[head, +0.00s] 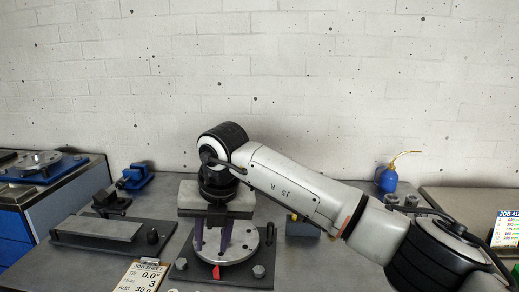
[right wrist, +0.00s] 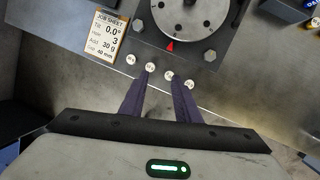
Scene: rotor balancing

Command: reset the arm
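My right arm comes in from the right in the head view, bent over the bench, with its gripper (head: 212,234) pointing down. Its two dark purple fingers are apart with nothing between them, as the right wrist view (right wrist: 162,74) also shows. In the head view the fingers stand in front of the round metal rotor disc (head: 240,246) and hide part of it. In the right wrist view the disc (right wrist: 188,12) lies beyond the fingertips, on a dark base plate with bolts. A red pointer (head: 216,272) is at the disc's edge. My left gripper is not in view.
Several small round pale pieces (right wrist: 130,60) lie in a row by the fingertips. A job sheet (head: 141,275) stands left of the plate. A dark fixture (head: 110,230), blue vise (head: 135,177) and blue oil can (head: 387,179) are around.

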